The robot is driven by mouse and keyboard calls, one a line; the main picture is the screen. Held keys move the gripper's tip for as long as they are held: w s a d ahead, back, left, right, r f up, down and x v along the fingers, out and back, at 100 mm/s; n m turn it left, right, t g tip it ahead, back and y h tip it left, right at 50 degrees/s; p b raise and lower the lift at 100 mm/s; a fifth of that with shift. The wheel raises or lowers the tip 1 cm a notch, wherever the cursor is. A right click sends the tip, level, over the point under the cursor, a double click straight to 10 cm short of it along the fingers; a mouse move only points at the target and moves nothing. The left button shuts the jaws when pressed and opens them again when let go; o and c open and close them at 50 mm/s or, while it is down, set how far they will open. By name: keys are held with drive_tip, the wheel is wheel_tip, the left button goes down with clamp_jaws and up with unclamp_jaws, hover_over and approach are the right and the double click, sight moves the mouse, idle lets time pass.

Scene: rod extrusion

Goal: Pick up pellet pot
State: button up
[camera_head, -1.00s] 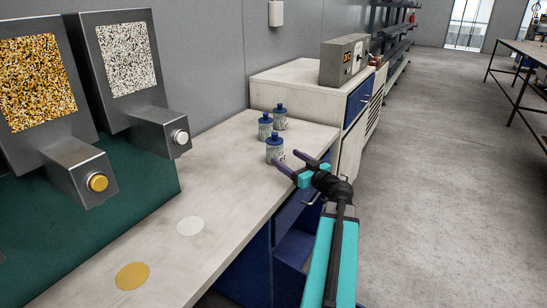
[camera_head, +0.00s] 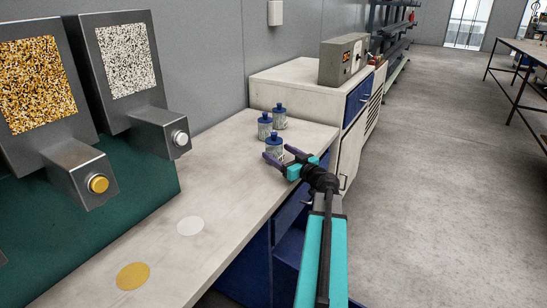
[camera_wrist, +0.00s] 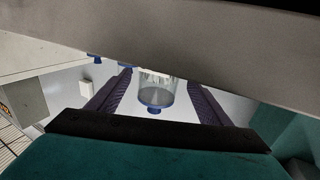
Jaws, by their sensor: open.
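Three small clear pots with blue lids stand near the far end of the bench. The nearest pellet pot (camera_head: 274,143) is upright, with my gripper (camera_head: 278,156) right at it. My gripper is open, its two dark purple fingers reaching to either side of this pot and partly hiding its lower part. In the wrist view the pot (camera_wrist: 155,93) appears upside down between the spread fingers (camera_wrist: 155,98). The other two pots, one at the middle (camera_head: 264,126) and one at the back (camera_head: 280,116), stand just behind it.
The pale bench top (camera_head: 225,175) has a white disc (camera_head: 190,226) and a yellow disc (camera_head: 132,276). Two pellet dispensers, yellow (camera_head: 75,168) and white (camera_head: 160,125), stand at left. A cabinet with a grey control box (camera_head: 343,60) stands beyond the pots.

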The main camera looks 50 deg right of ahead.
sight(273, 142)
drive_tip(key=shift+w+d+p, duration=0.2)
drive_tip(key=shift+w, duration=0.85)
drive_tip(key=shift+w+d+p, duration=0.15)
drive_tip(key=shift+w+d, duration=0.05)
drive_tip(key=shift+w, duration=0.8)
drive_tip(key=c, duration=1.4)
drive_tip(key=shift+r, duration=0.2)
drive_tip(key=shift+c, duration=0.2)
drive_tip(key=shift+r, duration=1.15)
drive_tip(key=s+a+r+b, duration=0.1)
drive_tip(key=s+a+r, duration=0.1)
drive_tip(key=s, duration=1.4)
drive_tip(key=shift+r+b, duration=0.2)
drive_tip(key=shift+b, duration=0.2)
drive_tip(key=shift+a, duration=0.1)
